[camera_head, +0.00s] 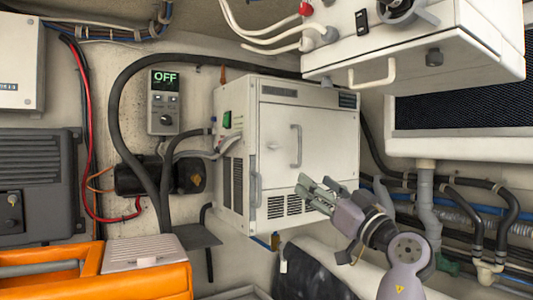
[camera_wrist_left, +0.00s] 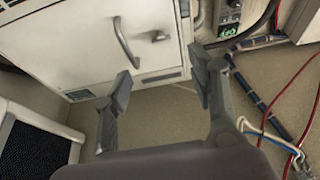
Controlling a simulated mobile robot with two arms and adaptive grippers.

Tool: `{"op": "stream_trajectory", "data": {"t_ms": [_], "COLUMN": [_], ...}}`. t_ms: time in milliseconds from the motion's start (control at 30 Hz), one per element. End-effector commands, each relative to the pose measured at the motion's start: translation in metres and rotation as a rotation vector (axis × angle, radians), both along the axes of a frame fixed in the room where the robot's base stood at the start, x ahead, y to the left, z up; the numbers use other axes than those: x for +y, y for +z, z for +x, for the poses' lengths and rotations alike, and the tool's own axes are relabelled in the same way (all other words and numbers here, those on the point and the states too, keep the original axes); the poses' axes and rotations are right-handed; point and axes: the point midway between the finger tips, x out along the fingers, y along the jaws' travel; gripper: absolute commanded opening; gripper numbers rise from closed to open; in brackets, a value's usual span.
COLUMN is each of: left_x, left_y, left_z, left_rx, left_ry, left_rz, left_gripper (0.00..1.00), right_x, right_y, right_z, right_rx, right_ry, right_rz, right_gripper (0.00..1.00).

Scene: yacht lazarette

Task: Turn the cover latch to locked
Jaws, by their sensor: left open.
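The cover is the white front door (camera_head: 280,170) of a boxy unit on the back wall. A small latch (camera_head: 272,146) sits near the middle of the door, left of a curved vertical handle (camera_head: 296,146). Its exact angle is too small to tell in the head view. My left gripper (camera_head: 311,193) is open and empty, below and right of the latch, in front of the door's lower part. The left wrist view looks at the door upside down: the latch (camera_wrist_left: 158,36) sticks out beyond my open fingers (camera_wrist_left: 162,75), with the handle (camera_wrist_left: 125,42) beside it. My right gripper is out of view.
A control box (camera_head: 163,115) reading OFF hangs on the wall at left, with thick black hoses near it. A white cabinet with a handle (camera_head: 373,75) overhangs at upper right. An orange case (camera_head: 150,280) stands at lower left. Pipes (camera_head: 425,190) run at right.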

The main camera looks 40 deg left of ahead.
Motion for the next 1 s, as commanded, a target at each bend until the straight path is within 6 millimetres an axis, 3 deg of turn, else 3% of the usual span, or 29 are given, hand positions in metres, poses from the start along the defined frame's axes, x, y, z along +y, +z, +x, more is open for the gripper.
{"op": "stream_trajectory", "data": {"t_ms": [167,300,400,733,1000], "left_x": [0.016,0.041,0.06,0.12,0.145], "left_y": [0.012,0.024,0.032,0.058,0.066], "left_z": [0.006,0.016,0.024,0.048,0.059], "left_rx": [-0.003,-0.002,-0.001,-0.001,-0.001], "left_ry": [0.002,0.005,0.004,0.003,0.001], "left_rz": [0.003,0.001,0.001,0.002,0.001], "left_gripper": [0.53,0.53,0.53,0.53,0.53], "right_x": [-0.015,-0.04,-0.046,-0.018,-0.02], "right_y": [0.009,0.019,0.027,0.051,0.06], "right_z": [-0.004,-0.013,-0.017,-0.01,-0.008], "right_rx": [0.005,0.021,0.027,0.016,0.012], "right_ry": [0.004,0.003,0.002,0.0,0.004], "right_rz": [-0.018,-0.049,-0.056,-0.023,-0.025], "right_gripper": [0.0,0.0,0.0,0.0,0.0]}}
